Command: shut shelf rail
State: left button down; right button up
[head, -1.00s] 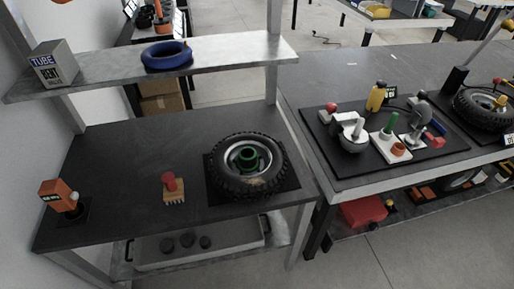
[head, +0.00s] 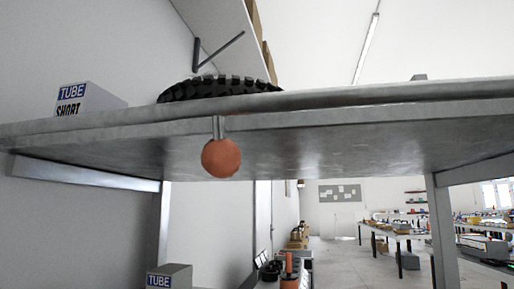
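A grey metal shelf (head: 330,145) spans the head view, seen from slightly below. An orange ball knob (head: 221,158) hangs from a short metal stem at its front edge, left of the middle. A thin board or rail (head: 370,93) shows along the top of the shelf edge; I cannot tell whether it is open or shut. Neither of my grippers is in view.
A box marked TUBE SHORT (head: 88,101) and a black tyre (head: 219,88) sit on the shelf. Another TUBE box (head: 170,278) is below at the left. A post (head: 442,230) stands at the right. Tables with goods (head: 400,232) are far behind.

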aim_at(221, 157)
jog(key=k, duration=0.5)
jog(key=z, duration=0.8)
jog(key=i, duration=0.75)
jog(key=u, duration=1.95)
